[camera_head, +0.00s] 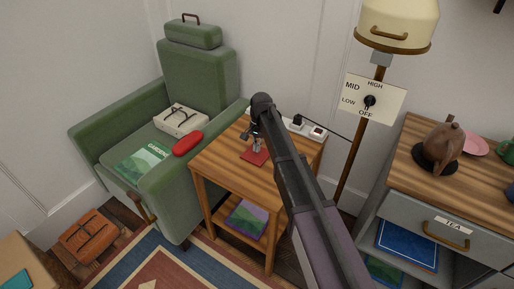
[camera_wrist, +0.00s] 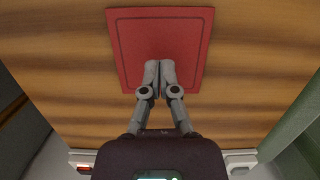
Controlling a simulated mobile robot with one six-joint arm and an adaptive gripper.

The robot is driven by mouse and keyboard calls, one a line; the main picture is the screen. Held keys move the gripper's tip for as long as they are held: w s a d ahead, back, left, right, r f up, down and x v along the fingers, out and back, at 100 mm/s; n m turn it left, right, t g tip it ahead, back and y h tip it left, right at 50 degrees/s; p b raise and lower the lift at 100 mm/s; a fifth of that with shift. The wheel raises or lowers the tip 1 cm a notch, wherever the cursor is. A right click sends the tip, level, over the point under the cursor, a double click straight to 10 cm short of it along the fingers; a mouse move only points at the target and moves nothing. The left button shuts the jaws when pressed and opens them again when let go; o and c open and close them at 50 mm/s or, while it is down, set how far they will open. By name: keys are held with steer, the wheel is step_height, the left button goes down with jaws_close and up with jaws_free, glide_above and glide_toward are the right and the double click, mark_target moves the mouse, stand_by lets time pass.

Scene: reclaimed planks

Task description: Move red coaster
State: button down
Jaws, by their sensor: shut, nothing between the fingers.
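The red coaster (camera_head: 254,157) is a flat square lying on the wooden side table (camera_head: 225,160). In the wrist view the coaster (camera_wrist: 160,35) fills the upper middle, with a thin dark line inside its edge. My gripper (camera_head: 257,148) is over the coaster, pointing down at it. In the wrist view my gripper's fingers (camera_wrist: 159,72) are together over the coaster's near part, with nothing between them. I cannot tell whether the fingertips touch the coaster. My arm hides part of the table's right side.
A white socket strip (camera_head: 309,127) lies at the table's back edge. A lamp pole (camera_head: 361,135) and a cabinet (camera_head: 410,208) with a brown teapot (camera_head: 441,146) stand right.

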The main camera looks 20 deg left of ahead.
steer(key=w+d, duration=0.1)
steer(key=w, duration=0.3)
steer(key=w+d, duration=0.1)
steer(key=w, duration=0.2)
steer(key=w+d, duration=0.1)
steer(key=w, duration=0.3)
steer(key=shift+w+r, duration=0.15)
steer(key=shift+w, duration=0.15)
steer(key=shift+d, duration=0.1)
steer(key=s+d+n+t, duration=0.2)
steer(key=s+d+n, duration=0.1)
steer(key=s+d, duration=2.9)
step_height(320, 180, up, 25)
steer(key=w+d+p, duration=0.2)
steer(key=p, duration=2.3)
steer(key=shift+h, duration=0.3)
